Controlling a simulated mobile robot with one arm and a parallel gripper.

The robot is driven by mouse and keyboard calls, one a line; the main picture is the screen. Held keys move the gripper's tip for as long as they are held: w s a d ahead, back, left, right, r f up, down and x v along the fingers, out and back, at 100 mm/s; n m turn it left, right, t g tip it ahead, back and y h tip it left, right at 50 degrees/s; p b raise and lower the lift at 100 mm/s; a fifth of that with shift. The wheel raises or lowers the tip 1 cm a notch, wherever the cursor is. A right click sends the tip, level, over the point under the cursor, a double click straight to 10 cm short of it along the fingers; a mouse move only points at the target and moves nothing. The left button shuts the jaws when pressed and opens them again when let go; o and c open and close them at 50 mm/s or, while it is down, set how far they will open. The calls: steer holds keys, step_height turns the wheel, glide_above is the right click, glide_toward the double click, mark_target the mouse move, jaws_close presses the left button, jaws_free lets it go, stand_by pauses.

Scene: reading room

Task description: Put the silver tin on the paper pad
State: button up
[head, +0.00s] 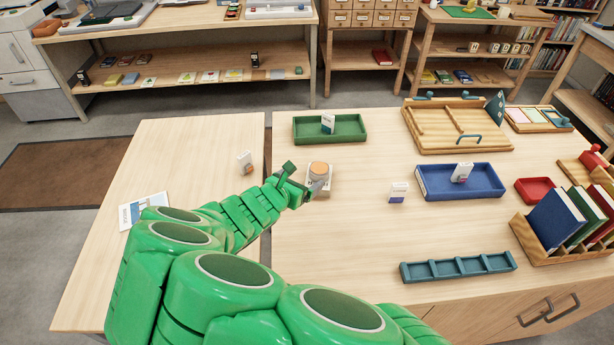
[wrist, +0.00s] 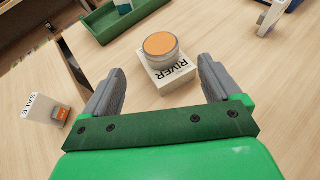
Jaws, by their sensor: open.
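The silver tin (head: 319,169), round with an orange top, stands upright on a small white paper pad (head: 318,189) on the right-hand table. In the wrist view the tin (wrist: 161,46) sits on the far part of the pad (wrist: 173,76), which has the word RIVER on its near edge. My gripper (head: 303,180) is open, just to the left of the tin in the head view. In the wrist view its two fingers (wrist: 161,68) are spread wide, with the tin and pad ahead between them. They appear apart from the tin.
A green tray (head: 345,137) lies behind the tin, and a blue tray (head: 425,187) lies to the right. Small white cards stand at left (head: 245,162) and right (head: 398,192). A teal divided rack (head: 458,267) lies near the front. A gap separates the two tables.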

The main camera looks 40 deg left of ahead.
steer(key=shift+v, duration=0.9)
